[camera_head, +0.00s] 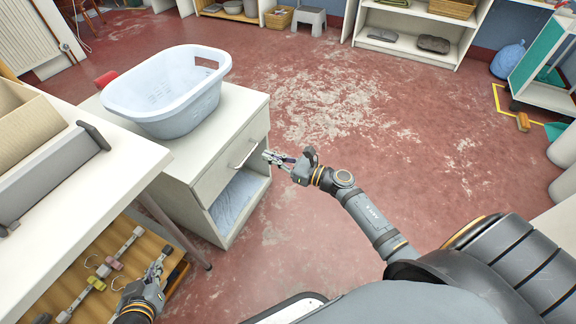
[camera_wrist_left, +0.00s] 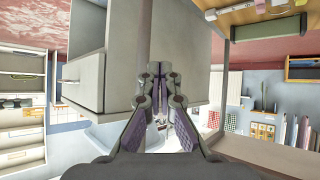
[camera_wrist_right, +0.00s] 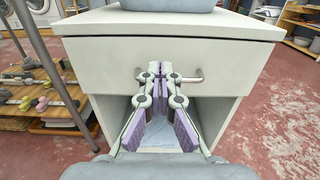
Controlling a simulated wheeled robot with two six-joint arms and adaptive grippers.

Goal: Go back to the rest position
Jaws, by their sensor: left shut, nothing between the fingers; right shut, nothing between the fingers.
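My right gripper (camera_head: 268,156) is shut and empty in front of the white cabinet's drawer. In the right wrist view its closed fingers (camera_wrist_right: 154,72) line up with the middle of the drawer handle (camera_wrist_right: 186,79) and hide part of it; I cannot tell how small the gap is. My left gripper (camera_head: 157,268) is low at the left in the head view, near the wooden shelf with hangers. In the left wrist view its fingertips (camera_wrist_left: 159,70) are together with nothing between them.
A pale laundry basket (camera_head: 165,95) stands on the white cabinet (camera_head: 228,165), whose drawer is closed above an open compartment with pale cloth. A white table (camera_head: 75,190) overhangs the wooden hanger shelf (camera_head: 75,285). The red floor (camera_head: 350,110) ahead and right of the cabinet is clear.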

